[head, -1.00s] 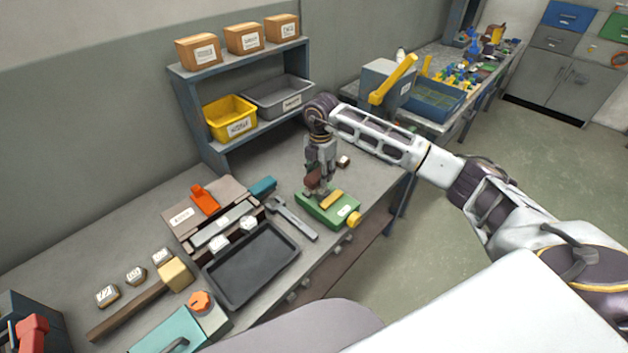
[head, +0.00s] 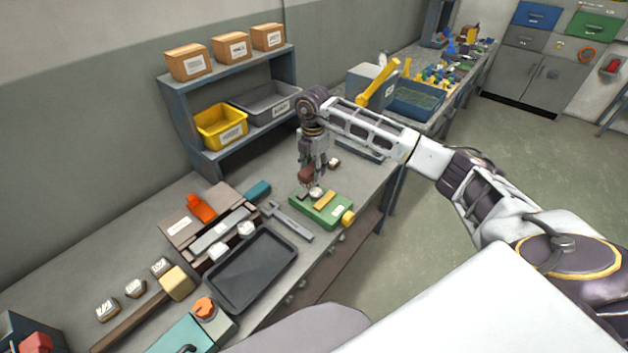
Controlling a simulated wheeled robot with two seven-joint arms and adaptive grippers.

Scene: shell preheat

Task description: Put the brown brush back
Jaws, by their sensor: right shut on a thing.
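My right gripper (head: 311,172) points down over the back left end of a green fixture (head: 312,207) with a yellow block and a yellow knob. It is shut on a small brown thing (head: 305,175), which looks like the brown brush. Much of this thing is hidden by the fingers. A small whitish piece (head: 316,192) shows just below it, by the fixture; I cannot tell if it is part of the brush or whether it touches the fixture. My left gripper is not in view.
A small brown-and-white block (head: 333,163) lies behind the gripper. A wrench (head: 290,222) and a black tray (head: 252,268) lie left of the fixture. A shelf with a yellow bin (head: 221,127) and grey bin (head: 262,104) stands behind. Bench right of the fixture is mostly clear.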

